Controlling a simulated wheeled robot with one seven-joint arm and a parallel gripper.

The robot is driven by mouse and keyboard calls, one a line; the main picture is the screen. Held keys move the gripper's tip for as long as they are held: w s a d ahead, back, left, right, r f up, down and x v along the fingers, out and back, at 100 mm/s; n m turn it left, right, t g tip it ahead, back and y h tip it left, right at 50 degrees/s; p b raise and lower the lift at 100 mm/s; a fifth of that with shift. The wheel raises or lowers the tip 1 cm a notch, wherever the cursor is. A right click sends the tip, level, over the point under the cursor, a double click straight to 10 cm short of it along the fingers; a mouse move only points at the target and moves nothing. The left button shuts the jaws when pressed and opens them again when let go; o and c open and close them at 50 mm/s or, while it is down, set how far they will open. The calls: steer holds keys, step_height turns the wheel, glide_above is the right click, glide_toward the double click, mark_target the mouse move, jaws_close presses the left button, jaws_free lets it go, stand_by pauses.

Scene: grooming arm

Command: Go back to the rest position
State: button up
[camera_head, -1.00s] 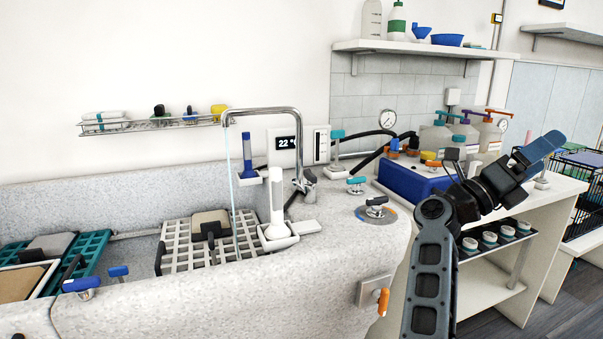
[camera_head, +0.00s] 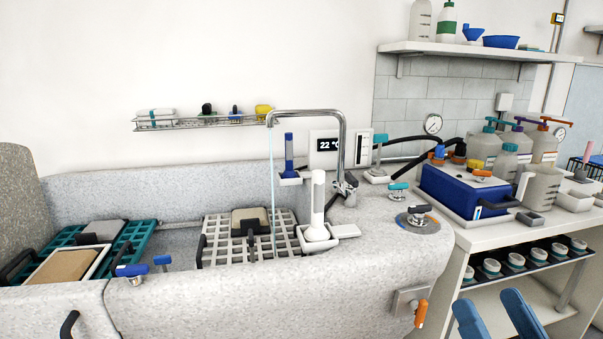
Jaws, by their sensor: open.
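My gripper (camera_head: 496,318) shows at the bottom right edge of the head view as two blue fingers, spread apart with nothing between them. It is low, in front of the white cabinet's lower shelf. The rest of my arm is below the frame and hidden. No object of the task other than my gripper is named.
A speckled tub (camera_head: 270,287) with a running tap (camera_head: 308,113) fills the left and middle. At right, the white counter (camera_head: 478,239) holds a blue box (camera_head: 462,190), a jug (camera_head: 541,188) and pump bottles (camera_head: 484,150). Small cups (camera_head: 525,262) stand below.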

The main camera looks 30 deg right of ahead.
steer(key=s+a+f+n+g+y, duration=0.3)
steer(key=s+a+f+g, duration=0.1)
steer(key=s+a, duration=0.4)
steer(key=s+a+f+n+g+y, duration=0.2)
steer(key=s+a+f+g+y, duration=0.1)
steer(key=s+a, duration=0.5)
step_height(320, 180, down, 2)
steer(key=shift+s+a+f+n+g, duration=0.1)
steer(key=shift+s+a+n+g, duration=0.25)
steer(key=shift+s+g, duration=0.5)
